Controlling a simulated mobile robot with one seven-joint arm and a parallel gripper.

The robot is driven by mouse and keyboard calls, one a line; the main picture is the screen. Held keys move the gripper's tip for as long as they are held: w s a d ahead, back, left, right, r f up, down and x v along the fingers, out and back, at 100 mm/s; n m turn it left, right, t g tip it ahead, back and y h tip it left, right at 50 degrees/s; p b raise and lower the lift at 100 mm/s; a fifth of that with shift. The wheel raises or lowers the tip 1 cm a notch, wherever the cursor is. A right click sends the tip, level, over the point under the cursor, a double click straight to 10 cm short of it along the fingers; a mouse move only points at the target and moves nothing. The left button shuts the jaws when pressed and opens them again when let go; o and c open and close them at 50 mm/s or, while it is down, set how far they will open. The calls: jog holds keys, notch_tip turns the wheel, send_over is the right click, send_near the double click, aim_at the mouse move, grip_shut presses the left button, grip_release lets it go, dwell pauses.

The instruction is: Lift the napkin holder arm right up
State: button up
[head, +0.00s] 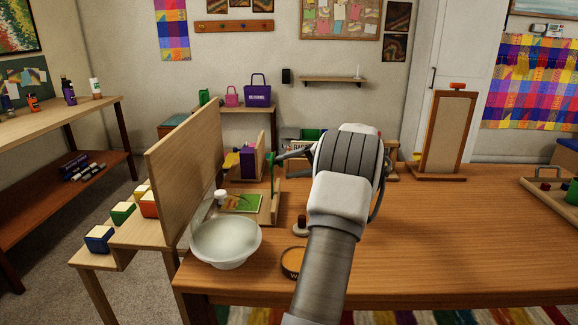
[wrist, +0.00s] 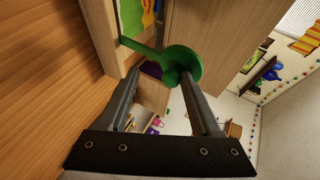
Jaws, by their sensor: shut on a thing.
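The napkin holder (head: 266,212) is a wooden stand on the table, with a green pad lying on it. Its green arm (head: 271,176) rises steeply beside my gripper (head: 280,158). In the wrist view the green arm (wrist: 184,62) ends in a round disc with a small knob, at the fingertips of my gripper (wrist: 160,80). My gripper is shut on the arm's knob end. My wrist and forearm hide part of the table to the right of the holder in the head view.
A white bowl (head: 226,243) stands at the table's front left. A tall wooden panel (head: 186,160) rises close left of the holder. A round orange tin (head: 292,262) and a dark-topped knob (head: 301,226) lie near my forearm. The table's right middle is clear.

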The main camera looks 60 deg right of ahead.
jog(key=shift+s+d+r, duration=0.1)
jog(key=shift+r, duration=0.05)
dwell(0.3)
jog(key=p+v, duration=0.4)
jog(key=v, duration=1.3)
jog(key=shift+s, duration=0.15)
